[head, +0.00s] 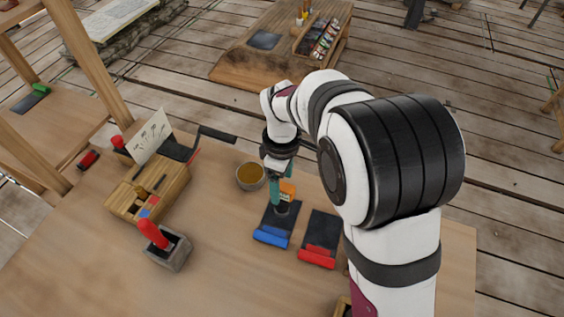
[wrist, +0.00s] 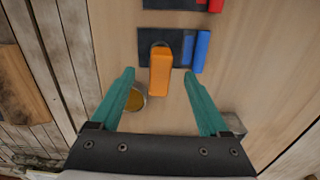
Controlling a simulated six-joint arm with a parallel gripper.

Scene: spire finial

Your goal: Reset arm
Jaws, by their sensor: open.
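My gripper (head: 274,192) is open, with teal fingers pointing down above the table. It also shows in the wrist view (wrist: 158,74), with its fingers spread to either side of an orange piece (wrist: 160,72). A clear gap shows on each side of the piece. The orange piece (head: 288,189) appears at a dark mat with a blue end (head: 271,236); a dark rounded part shows at its base. The fingers partly hide it in the head view. The blue-ended mat also shows in the wrist view (wrist: 203,50).
A dark mat with a red end (head: 317,258) lies to the right. A bowl with amber contents (head: 250,176) stands close left of my gripper. A wooden box (head: 150,188) and a red-handled grey block (head: 165,246) stand left. The front middle table is clear.

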